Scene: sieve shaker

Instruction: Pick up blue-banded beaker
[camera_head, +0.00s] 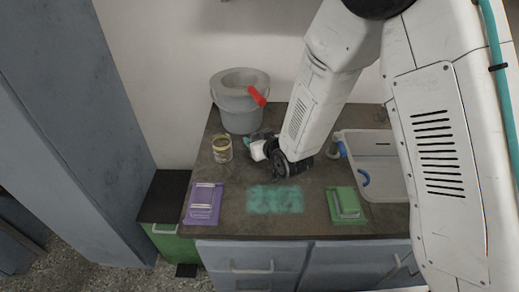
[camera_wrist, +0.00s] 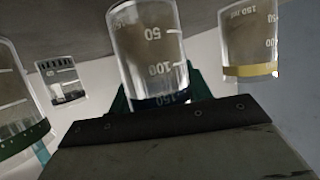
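The blue-banded beaker (camera_wrist: 155,55) is clear glass with white volume marks, in the middle of the wrist view. Its dark blue band (camera_wrist: 160,102) is right above the dark bar of my gripper, which hides the end below it. Green finger parts of my gripper (camera_wrist: 160,92) show on both sides of this beaker, close to its glass. I cannot tell whether they touch it. In the head view my gripper (camera_head: 262,146) is low over the back of the bench, and the blue-banded beaker cannot be made out there.
In the wrist view a yellow-banded beaker (camera_wrist: 250,40) is at right, a green-banded one (camera_wrist: 15,105) and a black-marked one (camera_wrist: 62,78) at left.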

